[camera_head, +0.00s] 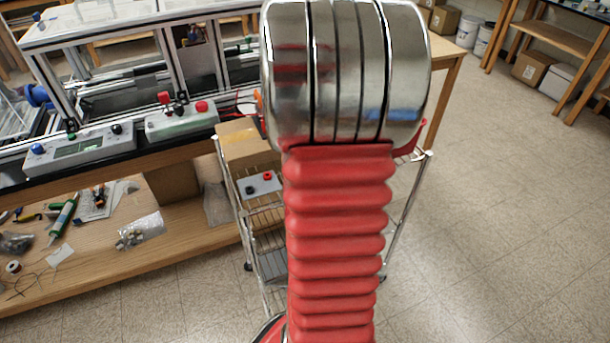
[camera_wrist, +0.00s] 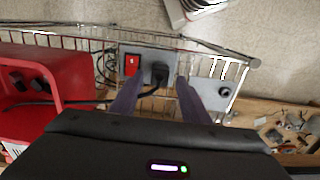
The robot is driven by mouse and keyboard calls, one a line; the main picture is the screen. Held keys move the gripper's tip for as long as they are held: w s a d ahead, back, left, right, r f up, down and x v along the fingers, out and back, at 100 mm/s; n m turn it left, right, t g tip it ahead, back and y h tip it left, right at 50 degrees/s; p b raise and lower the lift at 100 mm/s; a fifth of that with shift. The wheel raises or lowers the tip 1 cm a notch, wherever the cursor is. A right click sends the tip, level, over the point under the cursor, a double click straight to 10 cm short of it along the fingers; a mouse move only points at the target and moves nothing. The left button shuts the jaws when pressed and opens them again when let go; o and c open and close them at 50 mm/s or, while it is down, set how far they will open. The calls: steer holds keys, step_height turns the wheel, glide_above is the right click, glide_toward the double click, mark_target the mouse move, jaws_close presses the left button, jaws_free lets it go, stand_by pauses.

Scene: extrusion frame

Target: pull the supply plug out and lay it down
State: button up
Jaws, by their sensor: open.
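In the wrist view, the supply plug (camera_wrist: 159,72) is a black plug on a grey panel (camera_wrist: 146,52). It appears seated there, with its black cable bending down and to the left. A red part (camera_wrist: 131,63), perhaps a switch, is just left of the plug. My gripper (camera_wrist: 159,86) is open, with one purple-grey finger on each side of the plug and cable. I cannot tell whether either finger touches the plug. In the head view, my red arm hides the gripper and the plug.
The panel sits at a wire cart (camera_wrist: 222,66). A red bin (camera_wrist: 75,72) stands close on the left. A second grey panel (camera_wrist: 205,96) with a black knob is on the right. In the head view, a workbench (camera_head: 180,255) lies left of the cart; open floor (camera_head: 500,220) lies right.

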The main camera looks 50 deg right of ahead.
steer(key=shift+f, duration=1.65)
steer(key=shift+c, duration=0.7)
jaws_close()
steer(key=shift+r, duration=0.35)
steer(key=shift+r, duration=1.05)
steer(key=shift+r, duration=0.7)
steer(key=shift+r, duration=0.35)
steer(key=shift+r, duration=0.35)
